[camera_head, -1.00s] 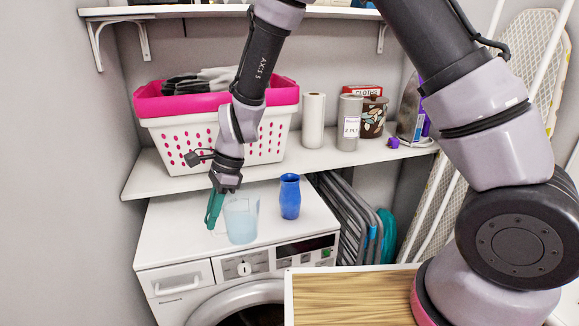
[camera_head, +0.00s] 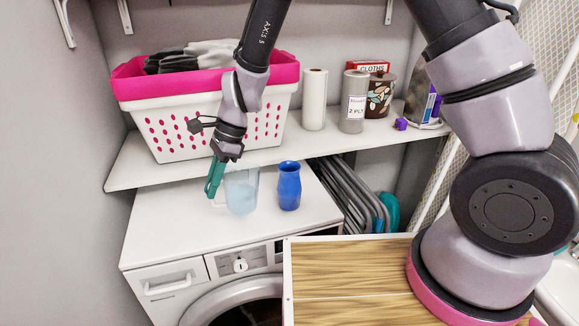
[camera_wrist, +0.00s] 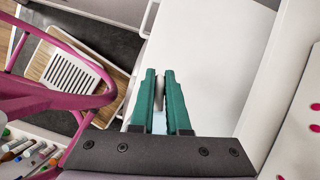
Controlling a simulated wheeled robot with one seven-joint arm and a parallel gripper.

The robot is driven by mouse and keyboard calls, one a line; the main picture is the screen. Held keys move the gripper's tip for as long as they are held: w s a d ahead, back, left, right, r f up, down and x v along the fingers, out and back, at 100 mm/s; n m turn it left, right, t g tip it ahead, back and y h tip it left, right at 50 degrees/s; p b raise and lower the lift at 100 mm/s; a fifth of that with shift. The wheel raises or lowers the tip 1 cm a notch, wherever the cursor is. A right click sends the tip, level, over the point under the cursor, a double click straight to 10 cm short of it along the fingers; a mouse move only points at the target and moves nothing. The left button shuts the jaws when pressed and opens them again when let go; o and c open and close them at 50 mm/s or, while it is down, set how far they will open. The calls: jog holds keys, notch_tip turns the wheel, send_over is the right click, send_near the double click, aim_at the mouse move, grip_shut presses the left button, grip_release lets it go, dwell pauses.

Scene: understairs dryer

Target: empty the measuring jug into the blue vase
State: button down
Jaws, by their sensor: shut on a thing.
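The measuring jug (camera_head: 242,193), clear with a pale blue tint, is upright over the white dryer top in the head view. My gripper (camera_head: 213,189), with teal fingers, is at its left side, shut on its handle. In the wrist view the fingers (camera_wrist: 159,100) close on a pale grey strip, with a little pale blue below it. Most of the jug is hidden there. The blue vase (camera_head: 289,187) stands upright on the dryer top, just right of the jug, with a small gap. I cannot tell whether the jug's base touches the dryer.
A shelf (camera_head: 330,141) above the dryer (camera_head: 185,242) holds a pink and white basket (camera_head: 215,125), a paper roll (camera_head: 314,99), a grey can (camera_head: 353,101) and a patterned pot (camera_head: 380,95). Folded grey racks (camera_head: 346,190) stand right of the dryer. A wooden tray top (camera_head: 345,272) is in front.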

jog(key=w+d+r+g+y, duration=0.4)
jog(key=d+r+y, duration=0.2)
jog(key=d+r, duration=0.1)
jog(key=shift+d+r+y+p, duration=0.3)
jog(key=shift+r+y, duration=0.1)
jog(key=shift+r, duration=0.3)
jog(key=shift+w+d+r+g+y+p, duration=0.25)
jog(key=shift+w+d+r+y+p, duration=0.1)
jog(key=shift+r+y, duration=0.15)
jog(key=shift+w+d+r+g+y+p, duration=0.25)
jog(key=shift+d+r+y, duration=0.15)
jog(key=shift+y, duration=0.1)
dwell(0.6)
jog(key=shift+w+d+r+g+y+p, duration=0.4)
jog(key=shift+d+r+y+p, duration=0.15)
jog(key=shift+y+p, duration=0.2)
jog(key=shift+w+d+r+g+y+p, duration=0.25)
jog(key=shift+d+r+g+y+p, duration=0.15)
jog(key=shift+d+y+p, duration=0.35)
dwell(3.5)
